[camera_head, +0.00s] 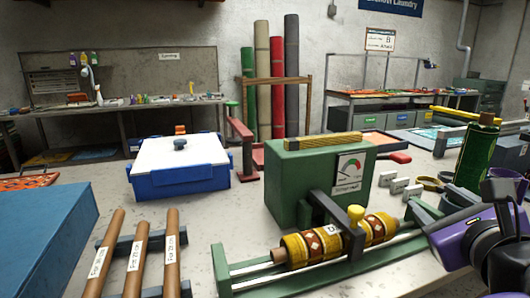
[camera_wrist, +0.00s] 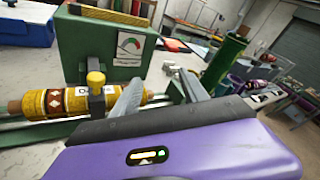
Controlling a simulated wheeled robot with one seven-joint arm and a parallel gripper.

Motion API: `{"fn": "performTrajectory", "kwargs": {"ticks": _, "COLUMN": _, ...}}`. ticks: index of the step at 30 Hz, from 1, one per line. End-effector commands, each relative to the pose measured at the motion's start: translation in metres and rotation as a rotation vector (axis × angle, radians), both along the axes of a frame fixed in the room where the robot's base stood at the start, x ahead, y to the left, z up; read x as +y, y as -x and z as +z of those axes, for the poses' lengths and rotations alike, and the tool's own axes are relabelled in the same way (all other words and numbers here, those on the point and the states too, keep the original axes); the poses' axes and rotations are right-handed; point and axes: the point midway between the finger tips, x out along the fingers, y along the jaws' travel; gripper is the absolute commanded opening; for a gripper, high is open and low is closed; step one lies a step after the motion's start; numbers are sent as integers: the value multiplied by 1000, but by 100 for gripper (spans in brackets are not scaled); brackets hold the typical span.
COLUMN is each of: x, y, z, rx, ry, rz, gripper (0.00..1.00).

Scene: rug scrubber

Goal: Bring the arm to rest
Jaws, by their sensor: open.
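My gripper shows in the wrist view (camera_wrist: 160,92), its two grey fingers apart with nothing between them. Its purple and black body fills the lower part of that view. In the head view my gripper (camera_head: 436,228) is at the right edge, just right of the green scrubber frame, with its fingers pointing left. The green scrubber machine (camera_head: 300,185) stands in the middle of the bench with a dial on its face. A yellow patterned roll (camera_head: 300,247) lies in its frame under a yellow knob (camera_head: 355,214). Whether my fingers touch the frame cannot be told.
A green cylinder (camera_head: 476,155) stands close behind my gripper. Small white tagged blocks (camera_head: 390,183) lie near it. A blue box with a white lid (camera_head: 180,165) and brown rods on a rack (camera_head: 135,265) are to the left. Bare bench (camera_head: 230,220) shows between them.

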Motion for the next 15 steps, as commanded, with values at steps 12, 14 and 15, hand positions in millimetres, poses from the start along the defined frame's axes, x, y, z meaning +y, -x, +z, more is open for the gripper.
{"fn": "performTrajectory", "kwargs": {"ticks": 12, "x": -76, "y": 35, "z": 109, "rx": -15, "ry": 923, "rz": -335, "gripper": 52}}
{"fn": "performTrajectory", "kwargs": {"ticks": 14, "x": -77, "y": 41, "z": 126, "rx": -12, "ry": 1062, "rz": -381, "gripper": 52}}
{"fn": "performTrajectory", "kwargs": {"ticks": 15, "x": -76, "y": 45, "z": 135, "rx": -10, "ry": 1149, "rz": -408, "gripper": 52}}
